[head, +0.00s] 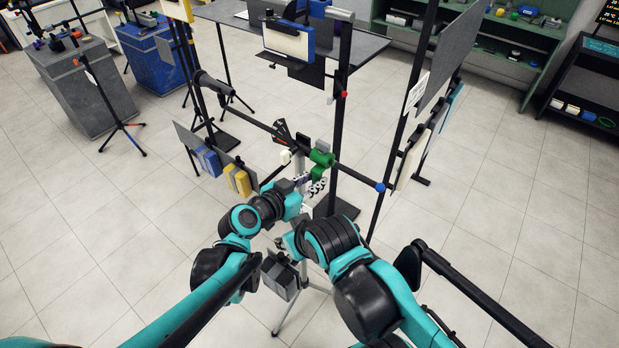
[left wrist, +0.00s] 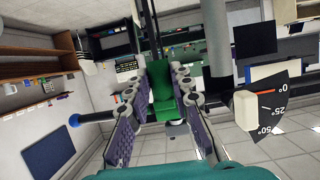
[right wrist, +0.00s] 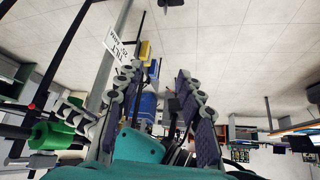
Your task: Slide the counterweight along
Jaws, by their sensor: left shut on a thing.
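The green counterweight (head: 321,159) sits around a slanting black bar (head: 350,176). My left gripper (head: 316,184) reaches it from below and is shut on it. In the left wrist view, the green counterweight (left wrist: 160,92) lies between the two purple-padded fingers. The bar ends in a blue ball (head: 380,187) to the right of the counterweight. My right gripper (right wrist: 160,85) is open, with nothing seen between its near fingers. In the right wrist view, the counterweight (right wrist: 50,136) shows at the left, outside the fingers. The right gripper is largely hidden behind its arm in the head view.
A black angle dial (head: 281,134) and a white block (head: 286,157) sit by the bar's pivot. A grey box (head: 282,277) hangs on a stand below. Yellow pads (head: 238,180) and blue pads (head: 208,161) are left; upright panels (head: 434,88) stand right. Open floor lies further right.

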